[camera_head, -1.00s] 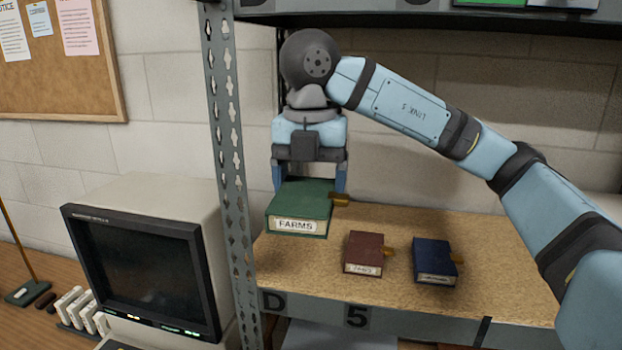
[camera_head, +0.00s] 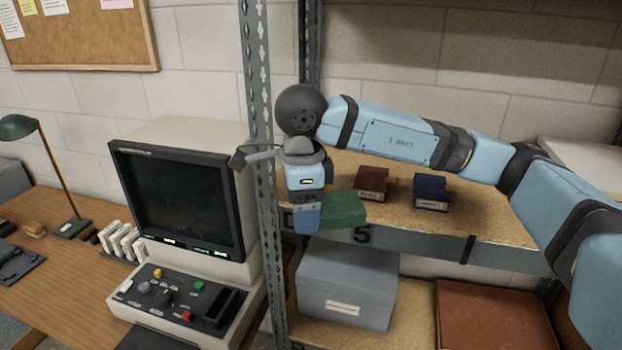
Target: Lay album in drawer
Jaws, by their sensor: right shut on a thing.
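The green album (camera_head: 343,210) is in my right gripper (camera_head: 308,222), which is shut on it. The album is at the front edge of the shelf, in front of the shelf's edge in the picture. The gripper hides its left part, and its label is not in view. My right arm reaches in from the right. My left gripper is not in view. No drawer can be made out.
A dark red album (camera_head: 372,184) and a dark blue album (camera_head: 432,191) stay on the shelf (camera_head: 480,218). A grey box (camera_head: 347,283) and a reddish-brown box (camera_head: 490,315) are on the shelf below. The metal upright (camera_head: 262,150) and the monitor (camera_head: 184,200) stand left of the gripper.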

